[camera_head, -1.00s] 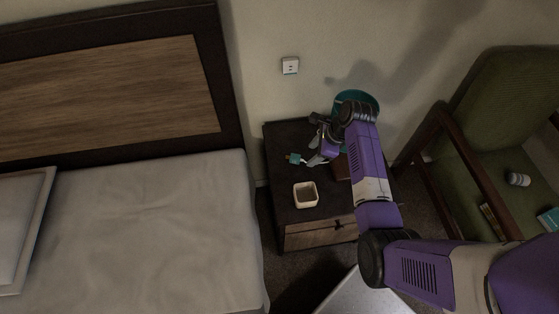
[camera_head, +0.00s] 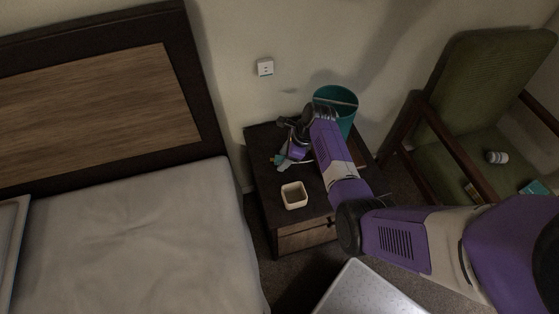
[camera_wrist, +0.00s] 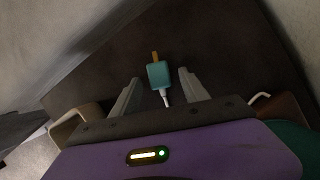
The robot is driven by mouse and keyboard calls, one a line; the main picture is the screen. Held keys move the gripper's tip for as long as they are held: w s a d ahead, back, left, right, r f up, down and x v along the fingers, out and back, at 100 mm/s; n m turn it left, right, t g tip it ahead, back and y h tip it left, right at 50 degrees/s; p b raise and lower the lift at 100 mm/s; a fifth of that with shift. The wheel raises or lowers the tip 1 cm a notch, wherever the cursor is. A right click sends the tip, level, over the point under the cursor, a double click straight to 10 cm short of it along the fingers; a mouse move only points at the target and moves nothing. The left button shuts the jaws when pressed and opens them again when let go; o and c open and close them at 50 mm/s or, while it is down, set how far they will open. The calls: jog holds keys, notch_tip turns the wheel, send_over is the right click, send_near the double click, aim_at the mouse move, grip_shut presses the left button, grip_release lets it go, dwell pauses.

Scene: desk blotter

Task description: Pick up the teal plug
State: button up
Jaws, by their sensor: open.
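The teal plug (camera_wrist: 158,74) lies on the dark top of the nightstand (camera_wrist: 215,45). In the wrist view its brass-coloured prong end points away from me and a white cord runs back toward my gripper. My gripper (camera_wrist: 156,82) is open, with one finger on each side of the plug and a gap on both sides. In the head view my gripper (camera_head: 287,160) is low over the nightstand, and the plug (camera_head: 278,160) shows as a small teal patch beside the fingers, partly hidden by them.
A cream square cup (camera_head: 294,195) stands on the nightstand near its front. A teal bin (camera_head: 337,101) is behind my arm. A white wall socket (camera_head: 265,67) is above. The bed (camera_head: 140,230) is at left, a green armchair (camera_head: 480,80) at right.

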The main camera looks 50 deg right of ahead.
aim_at(283, 159)
grip_shut()
jog(key=shift+r, duration=0.15)
notch_tip(283, 159, up, 19)
jog(key=p, duration=0.2)
jog(key=w+a+r, duration=0.3)
jog(key=w+a, duration=0.1)
jog(key=w, duration=0.1)
jog(key=w+d+r+m+h, duration=0.1)
jog(key=d+m+h, duration=0.4)
jog(key=m, duration=0.8)
jog(key=d+r, duration=0.1)
jog(key=d, duration=0.2)
jog(key=shift+w+r, duration=0.15)
jog(key=shift+w, duration=0.2)
